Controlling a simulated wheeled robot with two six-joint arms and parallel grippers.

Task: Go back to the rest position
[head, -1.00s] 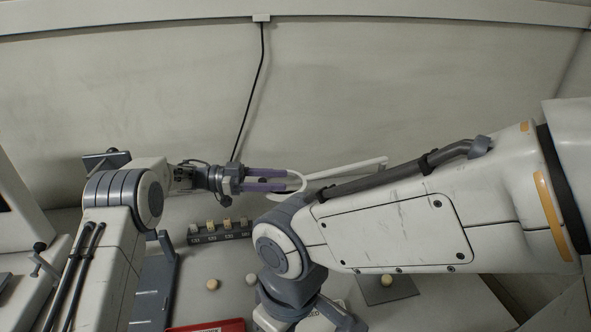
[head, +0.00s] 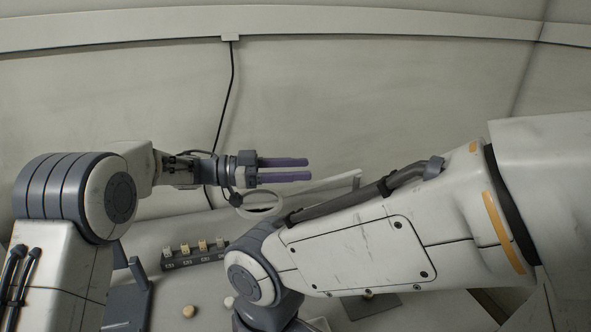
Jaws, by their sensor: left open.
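My left gripper (head: 308,170) is open and empty, with its two purple fingers pointing right, above the back of the table. It is raised over a white ring-shaped item (head: 262,203) and is apart from the things on the table. My right arm crosses from the right edge to the middle, and its gripper is below the bottom of the picture. A dark rack (head: 196,258) with several small pale blocks in it stands on the table under my left arm.
Two round pale pieces lie on the table (head: 150,237), one of them a tan one (head: 189,311). A dark grey stand (head: 128,300) is at the lower left. A dark square pad (head: 372,307) lies under my right arm. The wall (head: 400,110) behind is bare except for a black cable (head: 228,100).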

